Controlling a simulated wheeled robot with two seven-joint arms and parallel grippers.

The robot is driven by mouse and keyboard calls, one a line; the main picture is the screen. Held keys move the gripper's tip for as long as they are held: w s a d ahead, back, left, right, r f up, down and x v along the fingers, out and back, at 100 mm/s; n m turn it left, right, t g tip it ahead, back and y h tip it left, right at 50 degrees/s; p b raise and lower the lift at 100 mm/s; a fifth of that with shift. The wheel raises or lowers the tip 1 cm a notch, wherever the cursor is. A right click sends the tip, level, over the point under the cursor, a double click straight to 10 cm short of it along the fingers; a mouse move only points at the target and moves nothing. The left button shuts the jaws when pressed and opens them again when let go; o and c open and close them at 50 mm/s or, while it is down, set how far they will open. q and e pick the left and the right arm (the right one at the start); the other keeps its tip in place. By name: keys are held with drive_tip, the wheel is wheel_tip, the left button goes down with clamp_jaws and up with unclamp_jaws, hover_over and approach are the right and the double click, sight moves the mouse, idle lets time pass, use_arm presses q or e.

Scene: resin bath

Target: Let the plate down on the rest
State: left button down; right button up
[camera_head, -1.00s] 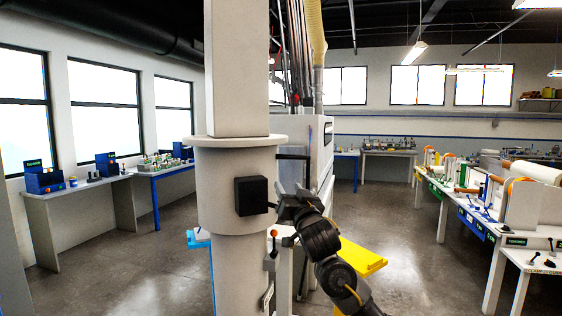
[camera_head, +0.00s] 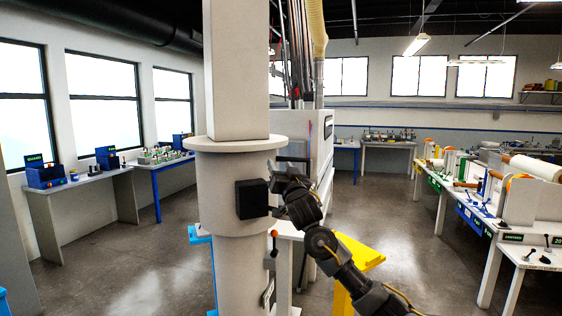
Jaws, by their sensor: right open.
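I cannot pick out the plate or its rest for certain. A thick pale column (camera_head: 222,185) with a round collar stands upright in front of me. A black box (camera_head: 251,198) is fixed to its side, with a short dark stub pointing right. My right gripper (camera_head: 277,182) is open just to the right of the column, above the stub. It overlaps the stub's end in the picture, and I cannot tell whether they touch. A lever with an orange knob (camera_head: 273,234) is below it. My left gripper is not in view.
A pale cabinet (camera_head: 321,150) with pipes stands behind the column. A yellow piece (camera_head: 362,257) sits behind my right arm. Benches line the left wall (camera_head: 90,186) and the right side (camera_head: 487,222). The floor (camera_head: 395,215) between is clear.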

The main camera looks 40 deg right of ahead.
drive_tip(key=shift+w+d+r, duration=0.1)
drive_tip(key=shift+w, duration=0.2)
clamp_jaws()
drive_tip(key=c, duration=1)
unclamp_jaws()
drive_tip(key=o, duration=1)
